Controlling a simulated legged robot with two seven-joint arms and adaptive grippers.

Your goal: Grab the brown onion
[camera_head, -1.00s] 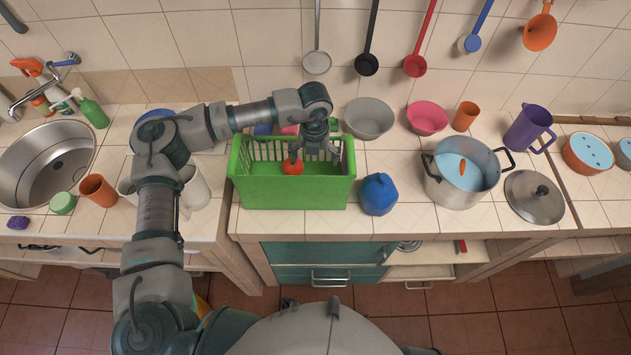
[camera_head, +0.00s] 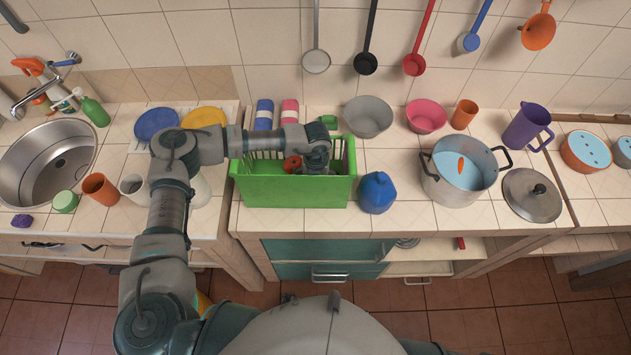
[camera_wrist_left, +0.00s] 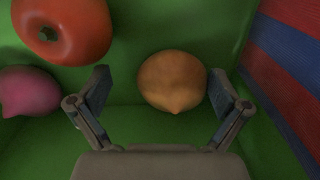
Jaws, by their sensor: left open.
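The brown onion (camera_wrist_left: 172,82) lies on the floor of the green crate (camera_head: 290,193), between the open fingers of my left gripper (camera_wrist_left: 160,100) in the left wrist view. It sits nearer the right finger, and I cannot tell whether it touches that finger. In the head view my left gripper (camera_head: 315,165) is down inside the crate, and my arm hides the onion there. My right gripper is not in view.
In the crate, a red tomato-like vegetable (camera_wrist_left: 62,28) and a pink onion-like one (camera_wrist_left: 28,91) lie left of the gripper. A blue jug (camera_head: 377,193) and a pot (camera_head: 458,180) stand right of the crate.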

